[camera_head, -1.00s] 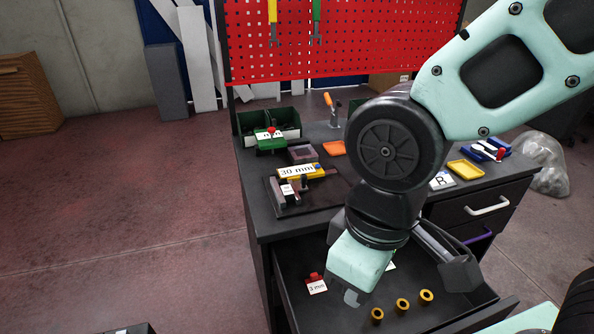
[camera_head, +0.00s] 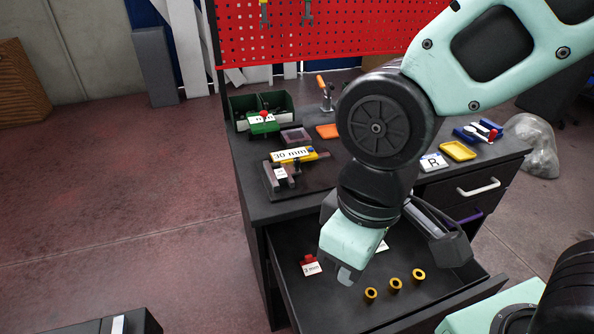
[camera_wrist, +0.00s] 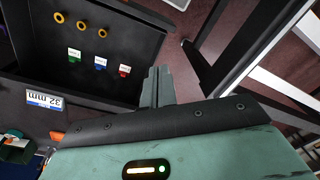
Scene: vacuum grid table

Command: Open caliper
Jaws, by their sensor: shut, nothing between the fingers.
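The caliper (camera_head: 281,181) appears to be the dark device with brownish jaws on a black plate at the left front of the tabletop. A yellow block with a white "mm" label (camera_head: 293,155) lies against it. I cannot tell how wide its jaws are apart. My gripper (camera_head: 346,276) is shut and empty. It hangs over the open drawer, in front of and to the right of the caliper, apart from it. Its fingers show in the wrist view (camera_wrist: 158,87).
The open drawer (camera_head: 455,293) holds several brass rings (camera_head: 395,284) and small tagged pieces, one red (camera_head: 310,266).

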